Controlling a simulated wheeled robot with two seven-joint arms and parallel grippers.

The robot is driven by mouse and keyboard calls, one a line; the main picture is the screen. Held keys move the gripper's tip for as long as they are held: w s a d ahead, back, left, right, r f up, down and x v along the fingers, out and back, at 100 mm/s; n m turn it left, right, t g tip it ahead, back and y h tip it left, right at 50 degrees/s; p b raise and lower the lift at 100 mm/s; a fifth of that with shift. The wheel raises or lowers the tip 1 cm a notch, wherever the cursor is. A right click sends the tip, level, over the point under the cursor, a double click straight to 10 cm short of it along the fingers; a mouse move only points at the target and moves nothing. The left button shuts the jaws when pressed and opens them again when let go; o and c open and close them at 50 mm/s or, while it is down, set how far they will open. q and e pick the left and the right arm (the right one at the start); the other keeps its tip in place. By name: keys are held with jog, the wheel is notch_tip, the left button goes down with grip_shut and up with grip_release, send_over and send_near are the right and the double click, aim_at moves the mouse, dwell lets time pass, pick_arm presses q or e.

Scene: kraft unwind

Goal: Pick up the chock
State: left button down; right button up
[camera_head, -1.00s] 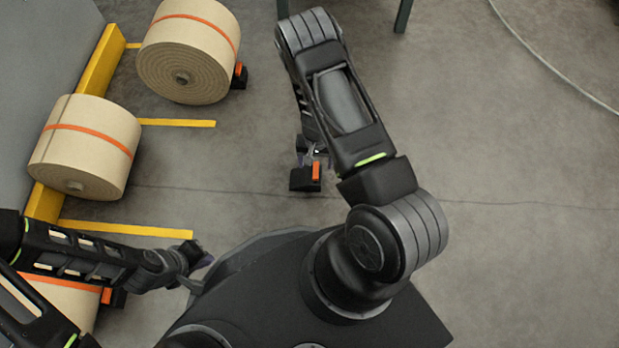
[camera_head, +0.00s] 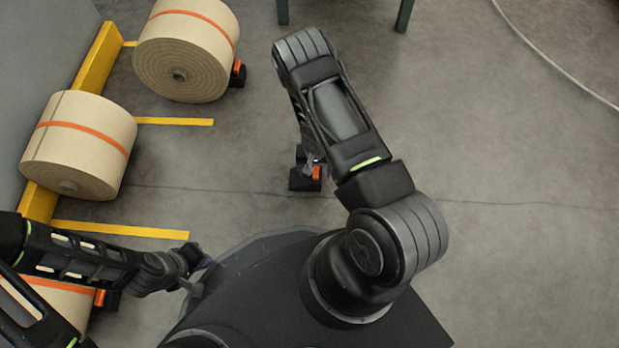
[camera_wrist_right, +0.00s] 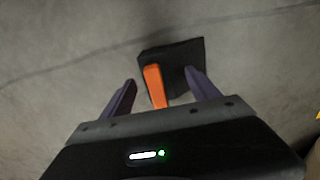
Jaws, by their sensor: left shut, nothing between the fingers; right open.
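The chock (camera_head: 298,184) is a black block with an orange handle, on the concrete floor below my right forearm. In the right wrist view the chock (camera_wrist_right: 185,55) lies ahead, its orange handle (camera_wrist_right: 154,85) reaching back between the open fingers of my right gripper (camera_wrist_right: 160,90). The fingers stand on either side of the handle; I cannot tell whether they touch it. In the head view the right gripper (camera_head: 310,164) is partly hidden by my arm, right at the chock. My left gripper (camera_head: 198,275) is shut and empty at the lower left.
Large kraft rolls with orange bands, an upper one (camera_head: 185,55) and a middle one (camera_head: 78,150), stand along a yellow rail (camera_head: 95,65) at left. A similar black-and-orange chock (camera_head: 238,74) sits by the upper roll, another (camera_head: 106,299) by the lowest.

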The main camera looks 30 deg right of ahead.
dwell(0.5)
grip_shut()
dwell(0.6)
